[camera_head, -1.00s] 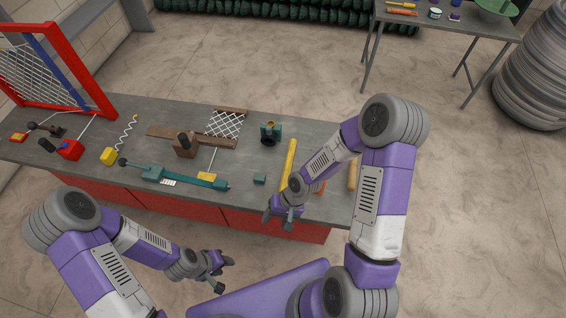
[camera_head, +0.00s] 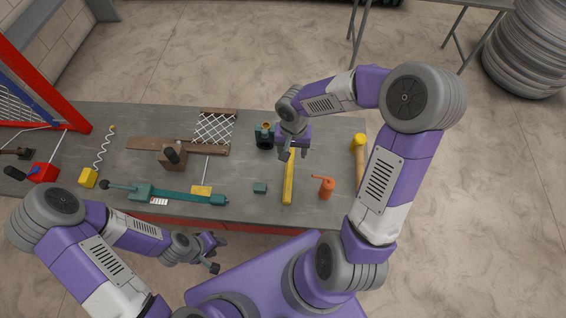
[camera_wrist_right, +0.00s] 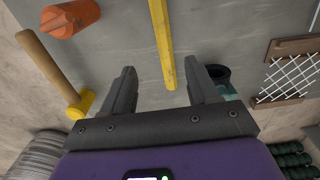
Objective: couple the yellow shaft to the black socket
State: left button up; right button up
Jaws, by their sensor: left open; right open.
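The yellow shaft (camera_head: 288,182) lies on the grey table, pointing away from me. It also shows in the right wrist view (camera_wrist_right: 161,35). My right gripper (camera_head: 295,156) is open and empty above the shaft's far end. In the wrist view the shaft's end lies between the two open fingers, without visible contact. The black socket (camera_wrist_right: 217,73) is on a teal body (camera_head: 264,137), left of the right gripper and near the shaft's far end; a finger partly covers it in the wrist view. My left gripper (camera_head: 218,255) is open and empty, off the table's front edge.
An orange oil can (camera_head: 327,187) and a yellow-headed mallet (camera_head: 360,143) lie right of the shaft.

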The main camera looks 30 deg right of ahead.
jog(key=b, duration=0.4)
send_over(289, 166)
jog(key=f, duration=0.5)
jog(key=shift+s, duration=0.4)
jog(key=f+b, duration=0.1)
jog(key=f, duration=0.1)
jog(key=f+b, duration=0.1)
jog(key=f, duration=0.4)
jog(key=shift+w+f+b, duration=0.25)
jog(key=shift+w+b, duration=0.05)
jog(key=shift+b, duration=0.1)
jog(key=shift+r, duration=0.1)
grip_shut()
